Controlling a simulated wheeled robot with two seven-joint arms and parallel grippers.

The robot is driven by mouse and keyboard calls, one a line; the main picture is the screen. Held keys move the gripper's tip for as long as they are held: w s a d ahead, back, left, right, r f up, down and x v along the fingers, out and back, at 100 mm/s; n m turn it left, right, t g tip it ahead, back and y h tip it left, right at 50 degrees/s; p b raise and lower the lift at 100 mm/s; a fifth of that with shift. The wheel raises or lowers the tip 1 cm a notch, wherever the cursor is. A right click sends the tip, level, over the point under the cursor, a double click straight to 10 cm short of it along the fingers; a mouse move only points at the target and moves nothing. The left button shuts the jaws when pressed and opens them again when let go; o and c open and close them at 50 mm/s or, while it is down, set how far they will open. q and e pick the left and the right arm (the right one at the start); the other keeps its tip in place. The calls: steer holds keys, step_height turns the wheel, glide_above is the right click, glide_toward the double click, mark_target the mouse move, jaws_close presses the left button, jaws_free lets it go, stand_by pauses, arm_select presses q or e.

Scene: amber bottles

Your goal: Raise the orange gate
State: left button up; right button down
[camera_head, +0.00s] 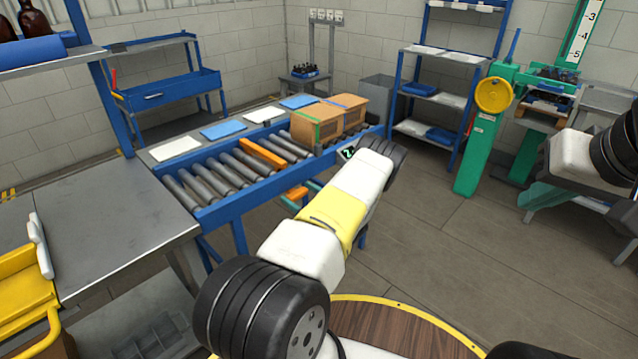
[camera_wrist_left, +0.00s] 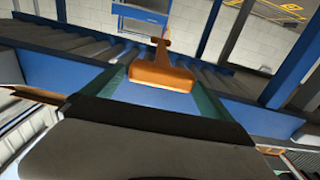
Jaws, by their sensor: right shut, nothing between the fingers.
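The orange gate (camera_head: 262,153) is a flat bar lying across the conveyor rollers. An orange handle (camera_head: 297,193) sits low at the conveyor's near side, and it shows large in the left wrist view (camera_wrist_left: 162,72). My left gripper (camera_head: 309,186) is at this handle, partly hidden by my own arm. In the left wrist view its two teal fingers (camera_wrist_left: 160,82) lie on either side of the handle; whether they touch it is unclear. My right gripper (camera_head: 533,193) is at the right, away from the conveyor, shut and empty, with its fingers hard to make out.
Cardboard boxes (camera_head: 328,118) stand on the conveyor (camera_head: 228,210) behind the gate. A steel table (camera_head: 110,225) adjoins its left end. A green post with a yellow wheel (camera_head: 493,95) stands at the right. The floor (camera_head: 420,220) between is clear.

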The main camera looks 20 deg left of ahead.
arm_select(q)
steer(key=shift+d+f, duration=0.1)
steer(key=shift+f, duration=0.05)
steer(key=shift+s+d, duration=0.15)
steer(key=shift+d, duration=0.15)
steer(key=v, duration=0.7)
